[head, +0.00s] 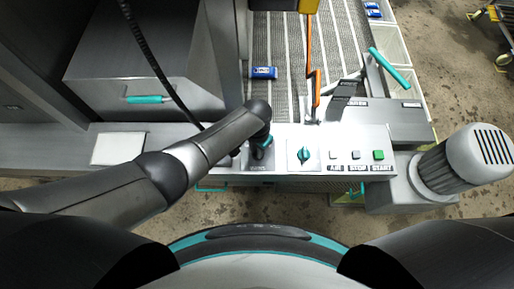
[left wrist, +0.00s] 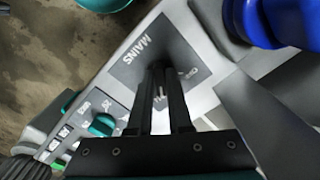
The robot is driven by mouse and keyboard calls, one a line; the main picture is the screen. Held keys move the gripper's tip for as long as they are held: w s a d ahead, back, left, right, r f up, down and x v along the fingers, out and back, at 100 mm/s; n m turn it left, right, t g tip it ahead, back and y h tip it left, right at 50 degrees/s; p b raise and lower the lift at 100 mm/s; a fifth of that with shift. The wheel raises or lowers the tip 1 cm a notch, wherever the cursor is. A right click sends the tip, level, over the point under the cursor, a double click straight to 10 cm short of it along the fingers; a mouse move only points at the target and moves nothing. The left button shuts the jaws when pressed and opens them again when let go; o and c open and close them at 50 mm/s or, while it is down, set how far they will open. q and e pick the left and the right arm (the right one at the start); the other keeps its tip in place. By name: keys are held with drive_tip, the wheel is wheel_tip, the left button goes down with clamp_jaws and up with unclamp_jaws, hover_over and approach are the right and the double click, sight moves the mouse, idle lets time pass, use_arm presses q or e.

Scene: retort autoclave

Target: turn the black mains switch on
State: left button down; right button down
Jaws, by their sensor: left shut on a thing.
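The black mains switch sits on a dark grey plate marked MAINS (left wrist: 148,52) at the left part of the control panel. My left gripper (left wrist: 160,75) points down onto this plate. Its two black fingers are close together and shut on the switch, which they mostly hide, so I cannot tell its exact turn. In the head view the left gripper (head: 262,148) is over the dark plate (head: 258,168), just left of the teal selector knob. My right gripper is not in view.
The panel holds a teal selector knob (head: 304,154), pale buttons and a green button (head: 378,155). A grey motor (head: 465,160) stands at the right. Behind the panel is a ribbed conveyor (head: 285,40) with a blue pack (head: 263,72) and an orange rod (head: 317,88).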

use_arm(q)
drive_tip(key=shift+m, duration=0.6)
drive_tip(key=c, duration=0.8)
unclamp_jaws()
drive_tip(key=shift+c, duration=0.2)
drive_tip(key=shift+r, duration=0.15)
drive_tip(key=shift+r+p, duration=0.3)
drive_tip(key=shift+r, duration=0.05)
wheel_tip(320, 180, up, 14)
drive_tip(key=p, duration=0.4)
drive_tip(key=shift+r, duration=0.15)
